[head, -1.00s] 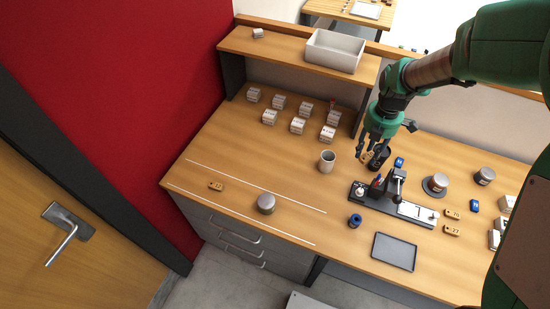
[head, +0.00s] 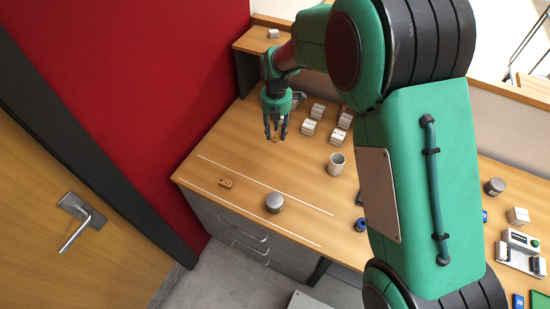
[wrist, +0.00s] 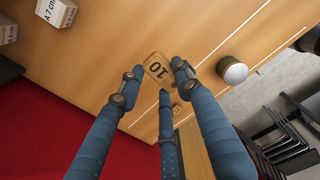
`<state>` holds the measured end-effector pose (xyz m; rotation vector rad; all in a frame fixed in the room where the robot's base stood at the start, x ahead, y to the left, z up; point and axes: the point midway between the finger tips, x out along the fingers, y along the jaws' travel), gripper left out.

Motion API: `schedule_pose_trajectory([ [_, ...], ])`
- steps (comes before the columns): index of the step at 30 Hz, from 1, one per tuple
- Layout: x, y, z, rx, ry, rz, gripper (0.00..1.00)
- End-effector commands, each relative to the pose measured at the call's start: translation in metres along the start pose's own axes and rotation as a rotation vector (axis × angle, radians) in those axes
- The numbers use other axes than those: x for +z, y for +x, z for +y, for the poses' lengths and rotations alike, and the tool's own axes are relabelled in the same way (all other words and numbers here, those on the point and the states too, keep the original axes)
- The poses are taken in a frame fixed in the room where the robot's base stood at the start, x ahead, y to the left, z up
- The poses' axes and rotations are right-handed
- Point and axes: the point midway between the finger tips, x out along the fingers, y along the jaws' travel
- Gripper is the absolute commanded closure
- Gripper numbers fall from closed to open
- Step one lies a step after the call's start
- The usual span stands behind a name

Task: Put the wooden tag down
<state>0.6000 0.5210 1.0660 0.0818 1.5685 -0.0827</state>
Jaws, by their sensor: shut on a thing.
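My gripper (head: 276,133) points down over the left part of the wooden workbench (head: 222,150), left of the white boxes. In the wrist view its fingers (wrist: 155,80) are shut on a wooden tag (wrist: 158,66) marked 10. The tag's face is visible there; in the head view only a small bit of it shows between the fingertips. The held tag appears to be above the bench top, but its exact height is hard to tell. Another wooden tag (head: 226,183) lies on the bench between two white lines, and it also shows behind the fingers in the wrist view (wrist: 177,108).
A grey round-lidded tin (head: 274,203) stands between the white lines. The bench between the lines, around the loose tag, has clear room. My arm hides the bench's middle.

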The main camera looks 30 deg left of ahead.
Motion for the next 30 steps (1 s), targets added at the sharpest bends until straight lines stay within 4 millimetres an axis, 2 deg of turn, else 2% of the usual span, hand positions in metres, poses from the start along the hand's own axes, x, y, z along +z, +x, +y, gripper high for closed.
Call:
schedule_pose_trajectory([
  [3, -0.016, 0.005, 0.029, -0.001, -0.046, 0.001, 0.79],
  [10, -0.041, 0.013, 0.067, -0.001, -0.108, 0.001, 0.79],
  [21, -0.038, 0.09, 0.063, -0.002, -0.102, 0.002, 0.79],
  [25, -0.037, 0.109, 0.063, -0.002, -0.101, 0.001, 0.79],
  [30, -0.037, 0.12, 0.064, 0.0, -0.101, 0.0, 0.79],
])
